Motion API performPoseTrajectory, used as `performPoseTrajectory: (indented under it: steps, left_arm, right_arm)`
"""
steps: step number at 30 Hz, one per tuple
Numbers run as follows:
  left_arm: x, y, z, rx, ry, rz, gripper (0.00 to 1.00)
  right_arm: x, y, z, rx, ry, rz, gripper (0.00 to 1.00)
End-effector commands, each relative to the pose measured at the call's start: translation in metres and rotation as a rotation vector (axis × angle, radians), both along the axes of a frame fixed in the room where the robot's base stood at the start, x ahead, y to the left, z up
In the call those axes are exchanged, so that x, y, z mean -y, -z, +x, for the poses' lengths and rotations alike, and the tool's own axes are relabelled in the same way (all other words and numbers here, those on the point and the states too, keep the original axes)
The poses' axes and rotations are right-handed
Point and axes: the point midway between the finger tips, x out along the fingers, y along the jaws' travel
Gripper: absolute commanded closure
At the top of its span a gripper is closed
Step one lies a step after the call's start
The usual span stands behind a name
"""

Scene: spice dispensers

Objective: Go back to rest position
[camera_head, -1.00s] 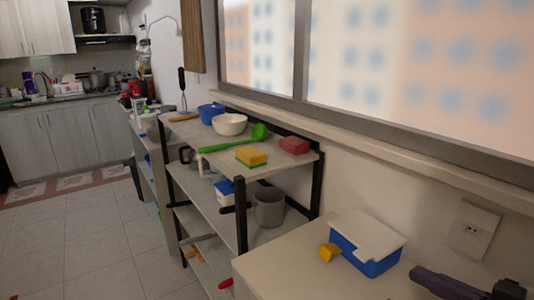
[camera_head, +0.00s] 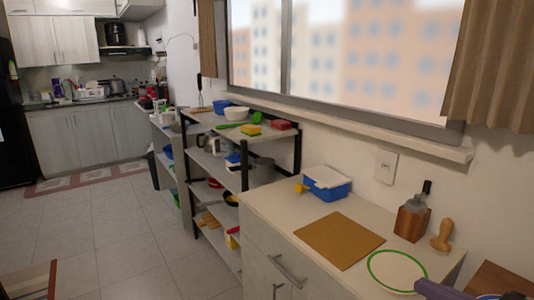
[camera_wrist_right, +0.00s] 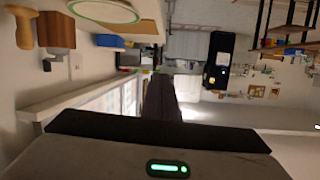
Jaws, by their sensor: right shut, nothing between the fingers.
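My right gripper (camera_head: 440,291) shows only in part at the bottom right edge of the head view, low beside the counter's right end. In the right wrist view my right gripper (camera_wrist_right: 160,85) is a dark narrow shape pointing away from the camera. Its fingers are shut with nothing between them. It touches nothing that I can see. My left gripper is in neither view.
The counter (camera_head: 262,205) holds a blue box with a white lid (camera_head: 327,183), a brown board (camera_head: 338,240), a green-rimmed plate (camera_head: 396,271), a wooden holder (camera_head: 411,221) and a wooden masher (camera_head: 441,237). A shelf (camera_head: 218,217) stands left. The tiled floor (camera_head: 110,230) is clear.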

Motion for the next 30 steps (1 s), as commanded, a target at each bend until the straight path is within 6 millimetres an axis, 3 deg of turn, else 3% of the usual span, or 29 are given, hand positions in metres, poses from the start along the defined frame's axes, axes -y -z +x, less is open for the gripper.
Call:
performPoseTrajectory:
  steps: [4, 9, 14, 17, 20, 21, 24, 27, 30]
  left_arm:
    - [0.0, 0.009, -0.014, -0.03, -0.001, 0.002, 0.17]
    - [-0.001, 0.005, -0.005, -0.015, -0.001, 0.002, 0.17]
    - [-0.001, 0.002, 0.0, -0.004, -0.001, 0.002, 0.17]
    - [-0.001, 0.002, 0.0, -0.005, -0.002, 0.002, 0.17]
    - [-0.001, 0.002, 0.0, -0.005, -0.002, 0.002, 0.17]
    - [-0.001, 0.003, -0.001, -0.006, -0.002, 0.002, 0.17]
    - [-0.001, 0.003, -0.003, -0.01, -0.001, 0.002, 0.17]
    - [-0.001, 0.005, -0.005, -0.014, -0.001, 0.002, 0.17]
    - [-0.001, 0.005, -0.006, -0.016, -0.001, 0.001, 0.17]
  right_arm:
    - [0.024, 0.038, -0.012, -0.042, 0.07, -0.027, 1.0]
    - [0.043, 0.082, -0.029, -0.094, 0.133, -0.064, 1.0]
    - [0.052, 0.134, -0.052, -0.162, 0.192, -0.094, 1.0]
    - [0.049, 0.177, -0.072, -0.222, 0.228, -0.113, 1.0]
    - [0.027, 0.234, -0.1, -0.31, 0.259, -0.128, 1.0]
    - [0.011, 0.258, -0.113, -0.349, 0.264, -0.134, 1.0]
    - [-0.039, 0.304, -0.136, -0.428, 0.256, -0.146, 1.0]
    - [-0.089, 0.331, -0.149, -0.48, 0.233, -0.155, 1.0]
    - [-0.127, 0.343, -0.156, -0.508, 0.209, -0.163, 1.0]
